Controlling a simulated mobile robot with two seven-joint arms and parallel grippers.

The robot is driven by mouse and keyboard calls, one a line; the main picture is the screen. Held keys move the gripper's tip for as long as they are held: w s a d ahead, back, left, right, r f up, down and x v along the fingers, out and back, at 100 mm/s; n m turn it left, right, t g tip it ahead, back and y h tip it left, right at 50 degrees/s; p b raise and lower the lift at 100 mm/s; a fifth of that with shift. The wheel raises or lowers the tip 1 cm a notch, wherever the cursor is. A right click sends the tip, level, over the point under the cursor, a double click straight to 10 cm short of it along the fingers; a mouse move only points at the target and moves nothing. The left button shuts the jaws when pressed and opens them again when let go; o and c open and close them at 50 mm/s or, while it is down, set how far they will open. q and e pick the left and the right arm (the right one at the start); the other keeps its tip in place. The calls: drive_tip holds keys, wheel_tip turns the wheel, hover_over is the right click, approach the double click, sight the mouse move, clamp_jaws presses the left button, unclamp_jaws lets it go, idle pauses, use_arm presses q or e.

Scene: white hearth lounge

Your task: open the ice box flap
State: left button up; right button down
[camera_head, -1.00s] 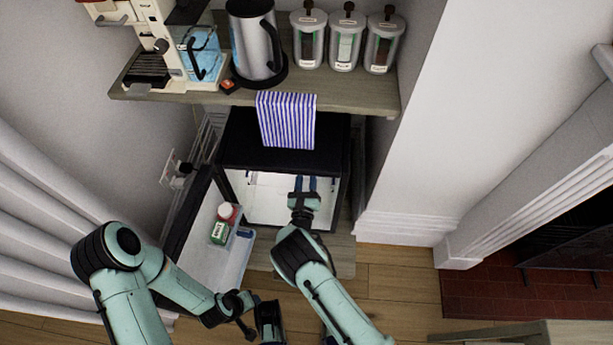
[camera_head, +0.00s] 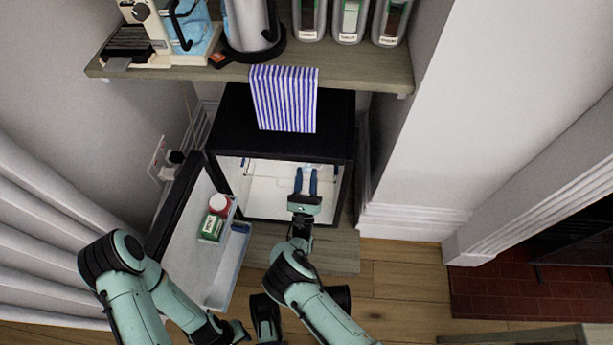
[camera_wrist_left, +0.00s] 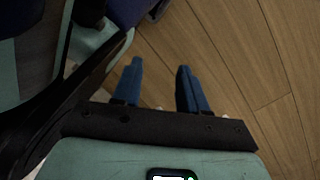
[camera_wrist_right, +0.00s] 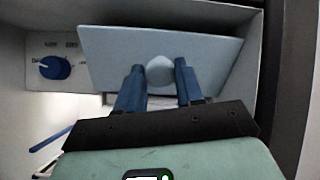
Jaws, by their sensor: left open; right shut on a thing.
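The small black fridge (camera_head: 232,140) stands under a wooden shelf with its door (camera_head: 178,205) swung open to the left. In the right wrist view the ice box flap (camera_wrist_right: 108,52) is a pale grey-blue panel with a round knob (camera_wrist_right: 160,73). My right gripper (camera_head: 306,172) reaches into the lit fridge. In the right wrist view its blue fingers (camera_wrist_right: 158,70) are at either side of the knob and shut on it. How far the flap stands open is unclear. My left gripper (camera_wrist_left: 160,68) is open and empty above the wooden floor.
A blue dial (camera_wrist_right: 55,67) sits left of the flap. The door racks hold a red-capped container (camera_head: 219,204) and a green carton (camera_head: 211,227). A white wall (camera_head: 440,130) stands to the right.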

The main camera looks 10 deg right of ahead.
use_arm(q)
drive_tip(key=shift+s, duration=0.1)
use_arm(e)
drive_tip(key=c, duration=0.7)
unclamp_jaws()
drive_tip(key=shift+s, duration=0.1)
use_arm(q)
drive_tip(key=shift+t, duration=0.6)
drive_tip(key=w, duration=0.1)
drive_tip(key=w+r+p, duration=0.1)
drive_tip(key=w+p, duration=0.1)
drive_tip(key=shift+w+d+r, duration=0.2)
drive_tip(key=shift+w+r, duration=0.15)
use_arm(e)
drive_tip(key=v, duration=1.3)
drive_tip(key=shift+a+f, duration=0.1)
drive_tip(key=shift+f, duration=0.05)
